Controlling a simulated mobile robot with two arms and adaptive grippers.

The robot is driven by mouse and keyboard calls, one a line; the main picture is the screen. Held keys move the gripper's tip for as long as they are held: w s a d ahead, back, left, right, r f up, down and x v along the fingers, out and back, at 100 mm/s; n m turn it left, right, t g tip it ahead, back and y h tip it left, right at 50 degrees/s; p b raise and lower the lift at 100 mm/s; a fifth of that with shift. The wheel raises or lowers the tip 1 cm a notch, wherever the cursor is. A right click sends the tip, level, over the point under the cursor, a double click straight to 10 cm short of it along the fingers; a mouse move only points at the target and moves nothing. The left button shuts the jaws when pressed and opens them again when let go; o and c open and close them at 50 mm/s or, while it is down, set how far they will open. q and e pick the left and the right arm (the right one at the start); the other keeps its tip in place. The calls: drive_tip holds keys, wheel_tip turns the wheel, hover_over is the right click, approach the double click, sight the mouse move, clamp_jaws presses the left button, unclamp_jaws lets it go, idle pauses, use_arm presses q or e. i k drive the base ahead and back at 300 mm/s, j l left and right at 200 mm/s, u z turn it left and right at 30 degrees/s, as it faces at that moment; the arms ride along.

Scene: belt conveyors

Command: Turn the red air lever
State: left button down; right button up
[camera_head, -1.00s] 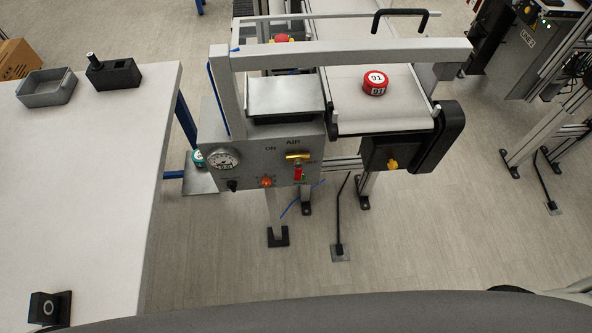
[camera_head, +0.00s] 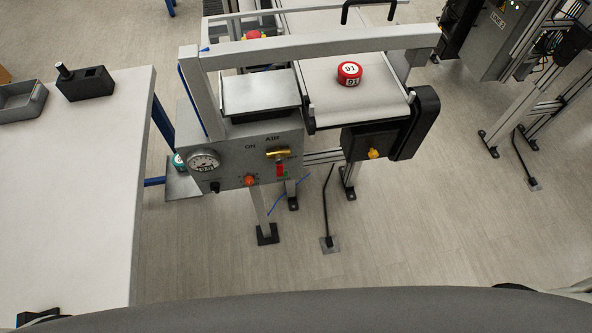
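The red air lever (camera_head: 280,169) hangs roughly straight down below a brass valve fitting (camera_head: 278,153) on the grey control panel (camera_head: 228,170). The word AIR is printed above the fitting, with ON to its left. A round gauge (camera_head: 204,162) is at the panel's left, with an orange-red knob (camera_head: 250,181) and a small black knob (camera_head: 215,187) below.
A belt conveyor (camera_head: 330,105) beside the panel carries a red round container (camera_head: 349,73). A metal frame bar (camera_head: 320,47) crosses above. A white table (camera_head: 75,190) stands at the left with a grey tray (camera_head: 20,103) and a black block (camera_head: 86,84). Floor in front is open.

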sight(279, 162)
drive_tip(key=i+j+z, duration=0.1)
drive_tip(key=z, duration=0.4)
drive_tip(key=j+z, duration=0.3)
drive_tip(key=z, duration=0.15)
drive_tip(key=j+z, duration=0.25)
drive_tip(key=z, duration=0.25)
drive_tip(key=i+j, duration=0.05)
